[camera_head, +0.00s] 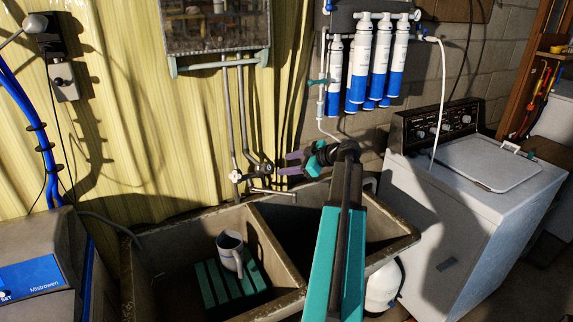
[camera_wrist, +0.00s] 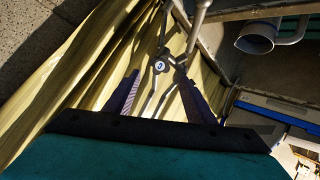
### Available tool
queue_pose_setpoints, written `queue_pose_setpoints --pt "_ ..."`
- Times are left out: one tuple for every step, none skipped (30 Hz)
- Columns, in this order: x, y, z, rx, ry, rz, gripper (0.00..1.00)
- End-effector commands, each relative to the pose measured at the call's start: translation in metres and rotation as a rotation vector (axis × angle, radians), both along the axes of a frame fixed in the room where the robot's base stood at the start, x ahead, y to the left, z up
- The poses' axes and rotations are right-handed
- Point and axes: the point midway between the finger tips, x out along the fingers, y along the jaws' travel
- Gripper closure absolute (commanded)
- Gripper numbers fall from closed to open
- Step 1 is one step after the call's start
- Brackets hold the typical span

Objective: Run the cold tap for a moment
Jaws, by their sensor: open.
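The cold tap's round handle (camera_wrist: 159,67) has a pale face with a blue mark and shows between my fingertips in the wrist view, beyond them. In the head view, two tap handles stand on the wall pipes: a pale one (camera_head: 236,177) at left and a darker one (camera_head: 267,170) nearer my gripper. A metal spout (camera_head: 272,191) reaches over the sink. My gripper (camera_head: 281,163) is open and empty, with its purple fingers pointing left toward the taps; its fingertips also show in the wrist view (camera_wrist: 158,78). I see no water running.
A concrete double sink (camera_head: 280,304) lies below. A mug (camera_head: 230,252) stands on a green slatted rack (camera_head: 209,291) in the left basin. A mirror cabinet (camera_head: 216,30) hangs above, filter cylinders (camera_head: 381,60) are upper right, and a white washer (camera_head: 465,190) stands at right.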

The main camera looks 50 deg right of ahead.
Motion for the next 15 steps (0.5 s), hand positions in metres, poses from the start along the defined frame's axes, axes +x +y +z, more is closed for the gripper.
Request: queue_pose_setpoints --pt "0.000 0.000 0.000 0.000 0.000 0.000 0.50" --pt "0.000 0.000 0.000 0.000 0.000 0.000 0.50" --pt "0.001 0.000 0.000 0.000 0.000 0.000 0.50" --pt "0.001 0.000 0.000 0.000 0.000 0.001 0.50" --pt "0.001 0.000 0.000 0.000 0.000 0.001 0.50" --pt "0.002 0.000 -0.001 0.000 0.000 0.001 0.50" --pt "0.003 0.001 -0.001 0.000 0.000 0.001 0.50" --pt "0.004 0.001 -0.002 0.000 0.000 0.001 0.50" --pt "0.005 0.001 -0.002 0.001 0.001 0.002 0.50" --pt "0.007 0.001 -0.003 0.001 0.001 0.002 0.50" --pt "0.008 0.001 -0.004 0.000 0.000 0.001 0.50" --pt "0.011 0.001 -0.005 0.001 0.001 0.000 0.50" --pt "0.013 0.001 -0.006 0.001 0.001 0.000 0.50" --pt "0.015 0.001 -0.007 0.000 0.000 0.001 0.50" --pt "0.018 0.002 -0.008 0.000 0.000 0.001 0.50"
